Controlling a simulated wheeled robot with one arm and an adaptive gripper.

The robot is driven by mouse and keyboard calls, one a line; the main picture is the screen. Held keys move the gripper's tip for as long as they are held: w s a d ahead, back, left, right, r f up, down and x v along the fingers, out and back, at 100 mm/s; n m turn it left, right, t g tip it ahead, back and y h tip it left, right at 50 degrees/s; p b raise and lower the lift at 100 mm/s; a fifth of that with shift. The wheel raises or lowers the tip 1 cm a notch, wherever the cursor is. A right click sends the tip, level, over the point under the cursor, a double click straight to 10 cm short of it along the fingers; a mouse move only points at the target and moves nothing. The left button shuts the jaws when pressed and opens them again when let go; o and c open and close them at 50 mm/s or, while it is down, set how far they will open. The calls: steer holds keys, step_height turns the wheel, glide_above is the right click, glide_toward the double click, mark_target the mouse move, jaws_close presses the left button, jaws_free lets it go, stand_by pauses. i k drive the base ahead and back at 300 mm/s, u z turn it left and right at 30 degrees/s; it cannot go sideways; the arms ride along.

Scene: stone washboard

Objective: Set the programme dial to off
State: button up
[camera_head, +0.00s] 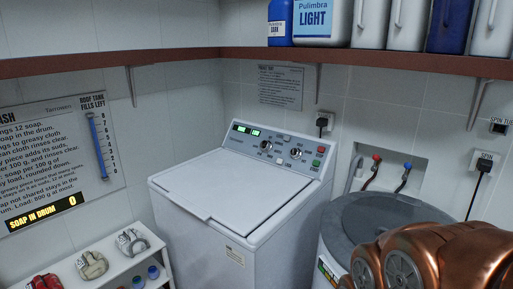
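A white top-loading washing machine (235,190) stands in the corner with its lid shut. Its sloped control panel (280,135) at the back carries two round dials, a left dial (266,146) and a right dial (296,153). The labels around them are too small to read, so I cannot tell which is the programme dial or where either points. A green-lit display (246,130) is at the panel's left, and small red and green buttons (318,156) are at its right. Copper-coloured links of my arm fill the lower right corner. My gripper is not visible.
A round grey-lidded spin tub (375,215) stands right of the washer, partly behind my arm. A brown wall shelf (230,52) with several containers hangs above. A low white rack (110,262) is at lower left. Space above the washer lid is clear.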

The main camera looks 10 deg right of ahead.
mark_target(265, 146)
steer(key=k, duration=0.3)
steer(key=u, duration=1.35)
steer(key=i, duration=1.1)
steer(key=z, duration=0.3)
steer(key=i, duration=0.85)
steer(key=z, duration=0.85)
